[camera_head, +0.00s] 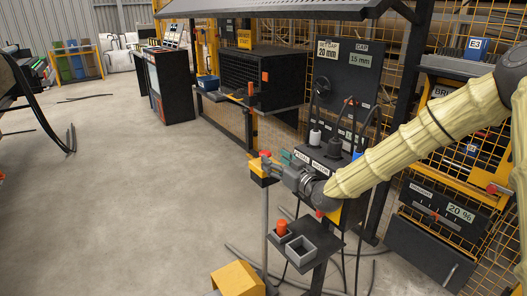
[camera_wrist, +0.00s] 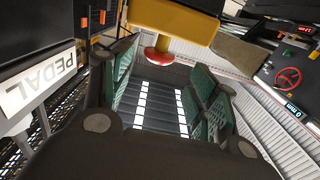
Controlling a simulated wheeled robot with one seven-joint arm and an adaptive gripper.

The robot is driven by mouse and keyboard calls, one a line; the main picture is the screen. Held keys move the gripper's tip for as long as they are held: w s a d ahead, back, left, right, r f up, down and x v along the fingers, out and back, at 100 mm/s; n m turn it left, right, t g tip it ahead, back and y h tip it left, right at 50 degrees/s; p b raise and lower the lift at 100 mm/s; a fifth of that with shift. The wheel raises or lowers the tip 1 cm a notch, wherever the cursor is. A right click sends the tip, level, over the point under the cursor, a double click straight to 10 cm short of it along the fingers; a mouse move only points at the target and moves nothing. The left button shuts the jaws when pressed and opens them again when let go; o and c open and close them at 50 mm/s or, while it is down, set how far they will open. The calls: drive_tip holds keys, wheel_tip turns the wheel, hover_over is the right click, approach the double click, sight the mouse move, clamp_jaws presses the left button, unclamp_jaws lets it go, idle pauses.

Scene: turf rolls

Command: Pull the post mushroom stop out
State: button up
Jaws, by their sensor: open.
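The post mushroom stop is a red button (camera_head: 265,153) on a yellow box (camera_head: 260,180) at the top of a thin grey post (camera_head: 265,225). In the wrist view the red button (camera_wrist: 158,57) hangs below the yellow box (camera_wrist: 172,18), as this view looks turned over. My gripper (camera_head: 274,162) is right beside the post's head in the head view. In the wrist view its green-padded fingers (camera_wrist: 163,85) are spread apart, with the red button toward the far end of the gap. I see no clear contact with the button. The gripper partly hides the box in the head view.
The black panel with a PEDAL MOTOR label (camera_head: 312,164) and hanging cables stands close on the right. Grey bins (camera_head: 300,249) and an orange-red piece (camera_head: 281,227) sit below. A yellow block (camera_head: 237,279) is at the post's foot. Open concrete floor lies left.

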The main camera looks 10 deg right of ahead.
sight(265, 152)
drive_tip(key=shift+x, duration=3.4)
drive_tip(key=shift+w+d, duration=0.1)
drive_tip(key=shift+d, duration=0.1)
clamp_jaws()
drive_tip(key=shift+r, duration=0.9)
unclamp_jaws()
drive_tip(key=shift+r, duration=0.1)
